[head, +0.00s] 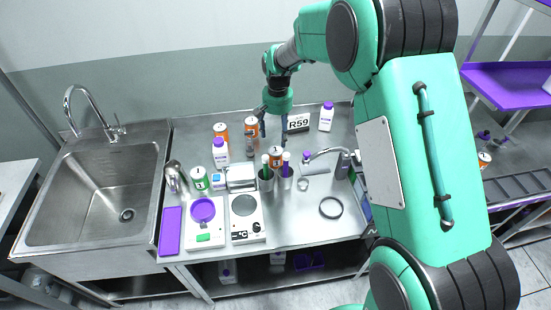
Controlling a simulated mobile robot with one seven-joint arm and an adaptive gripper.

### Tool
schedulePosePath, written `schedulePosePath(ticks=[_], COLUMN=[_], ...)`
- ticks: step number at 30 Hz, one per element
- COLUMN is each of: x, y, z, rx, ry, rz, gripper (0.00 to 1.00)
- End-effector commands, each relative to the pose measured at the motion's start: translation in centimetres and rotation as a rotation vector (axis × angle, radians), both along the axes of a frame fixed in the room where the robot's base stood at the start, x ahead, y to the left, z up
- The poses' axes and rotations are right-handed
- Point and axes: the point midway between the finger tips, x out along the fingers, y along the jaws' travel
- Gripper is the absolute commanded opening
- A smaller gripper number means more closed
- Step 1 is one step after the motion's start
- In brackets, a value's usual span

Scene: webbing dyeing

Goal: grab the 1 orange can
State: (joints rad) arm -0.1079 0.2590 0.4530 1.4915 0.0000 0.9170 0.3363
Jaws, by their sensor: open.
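Several orange cans show in the head view. One orange can (220,131) stands at the back left of the steel counter, behind a white bottle. Another orange can (251,124) stands to its right, close to my gripper's left finger. A third orange can (275,154) stands nearer the front, behind the cups, and is partly hidden by them. My gripper (273,130) points down over the back of the counter, open and with nothing visible between its fingers. I cannot tell its exact height above the counter.
White devices (246,216) stand in front. A sink (95,190) is at left. Another orange can (484,159) stands far right.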

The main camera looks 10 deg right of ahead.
Motion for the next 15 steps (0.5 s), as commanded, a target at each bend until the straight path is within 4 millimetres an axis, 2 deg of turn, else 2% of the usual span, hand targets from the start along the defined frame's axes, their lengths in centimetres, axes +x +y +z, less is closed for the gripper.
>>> schedulePosePath(ticks=[3, 6, 15], x=[0.8, 1.2, 1.2], y=[0.3, 0.5, 0.5], z=[-2.0, -2.6, -2.8], rx=[-0.001, -0.003, -0.002], ry=[0.016, 0.019, 0.021], rz=[-0.008, -0.011, -0.012], gripper=[0.68, 0.68, 0.68])
